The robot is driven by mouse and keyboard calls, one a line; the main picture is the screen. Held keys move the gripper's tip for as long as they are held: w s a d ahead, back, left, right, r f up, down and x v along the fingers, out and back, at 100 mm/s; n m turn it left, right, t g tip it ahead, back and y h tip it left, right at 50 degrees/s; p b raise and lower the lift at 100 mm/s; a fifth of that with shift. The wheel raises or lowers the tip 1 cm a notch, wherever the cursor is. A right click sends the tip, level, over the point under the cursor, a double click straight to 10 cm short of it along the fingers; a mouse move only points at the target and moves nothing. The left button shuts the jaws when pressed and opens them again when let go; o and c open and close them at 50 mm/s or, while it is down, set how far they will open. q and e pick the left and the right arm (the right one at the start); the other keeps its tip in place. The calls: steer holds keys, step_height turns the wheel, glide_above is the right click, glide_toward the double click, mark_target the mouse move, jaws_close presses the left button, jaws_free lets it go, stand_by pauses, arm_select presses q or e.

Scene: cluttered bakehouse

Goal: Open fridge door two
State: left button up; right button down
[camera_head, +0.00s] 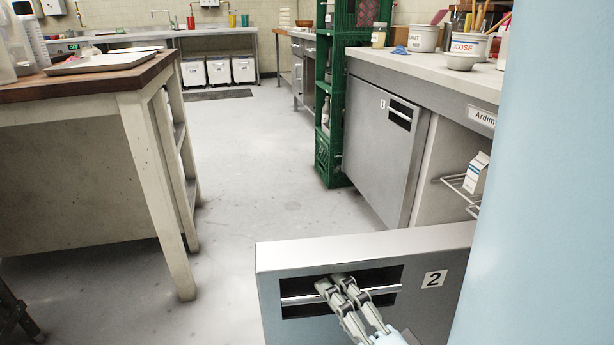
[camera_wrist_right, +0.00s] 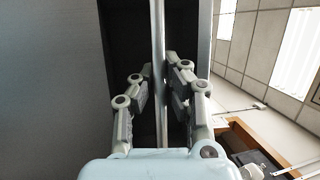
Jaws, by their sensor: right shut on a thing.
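Fridge door two (camera_head: 360,246) stands swung out from the steel counter fridge, with a label "2" (camera_head: 434,279) beside its recessed handle. The fridge's inside shows behind it, with a wire shelf (camera_head: 455,186) and a carton (camera_head: 478,174). My right gripper (camera_head: 341,285) is at the handle slot, its fingers around the handle bar (camera_head: 300,299). In the right wrist view, the handle bar (camera_wrist_right: 158,60) runs between the two fingers of the right gripper (camera_wrist_right: 160,90), which is shut on it. My left gripper does not show.
Fridge door one (camera_head: 378,150) is closed behind. A green crate rack (camera_head: 330,160) stands beyond it. A wooden-topped table (camera_head: 90,82) is at the left. The grey floor (camera_head: 240,190) between is clear. A pale blue surface fills the right edge.

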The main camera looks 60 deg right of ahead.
steer(key=c, duration=1.4)
jaws_free()
steer(key=shift+s+f, duration=0.1)
steer(key=shift+f, duration=0.05)
steer(key=shift+o, duration=0.3)
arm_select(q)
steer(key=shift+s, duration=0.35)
arm_select(e)
steer(key=v, duration=1.2)
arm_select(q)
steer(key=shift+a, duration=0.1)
